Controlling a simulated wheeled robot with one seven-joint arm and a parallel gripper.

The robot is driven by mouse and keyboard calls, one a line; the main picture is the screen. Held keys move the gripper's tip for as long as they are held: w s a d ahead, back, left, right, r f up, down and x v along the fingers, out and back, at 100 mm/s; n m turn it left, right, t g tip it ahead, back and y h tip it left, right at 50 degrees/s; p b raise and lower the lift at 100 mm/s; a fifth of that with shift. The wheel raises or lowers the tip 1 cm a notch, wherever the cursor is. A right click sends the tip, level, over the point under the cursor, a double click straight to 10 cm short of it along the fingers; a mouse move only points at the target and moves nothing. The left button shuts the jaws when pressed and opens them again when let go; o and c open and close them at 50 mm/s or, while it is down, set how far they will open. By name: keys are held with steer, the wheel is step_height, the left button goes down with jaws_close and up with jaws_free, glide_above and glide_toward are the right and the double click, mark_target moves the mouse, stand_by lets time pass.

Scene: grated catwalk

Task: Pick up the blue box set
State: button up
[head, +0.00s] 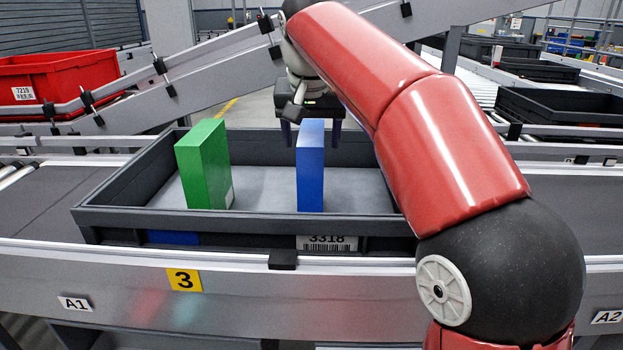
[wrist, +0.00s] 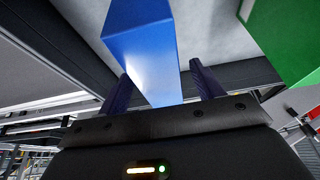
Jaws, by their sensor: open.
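The blue box set (head: 311,165) stands upright in a dark grey tray (head: 110,220) on the conveyor. It also shows in the wrist view (wrist: 145,55), with its near end between the two fingers. My gripper (head: 311,130) is above the tray at the top of the blue box set, one finger to each side. In the wrist view my gripper (wrist: 160,85) is open, with gaps visible beside the box. A green box (head: 205,165) stands upright to the left in the same tray, and it shows at the upper right of the wrist view (wrist: 285,35).
A sloping conveyor rail (head: 190,68) crosses behind the tray. A red bin (head: 55,85) stands at the back left and a black tray (head: 560,105) at the right. The tray floor between the green and blue boxes is clear.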

steer(key=shift+f, duration=0.25)
stand_by(0.4)
jaws_close()
stand_by(0.4)
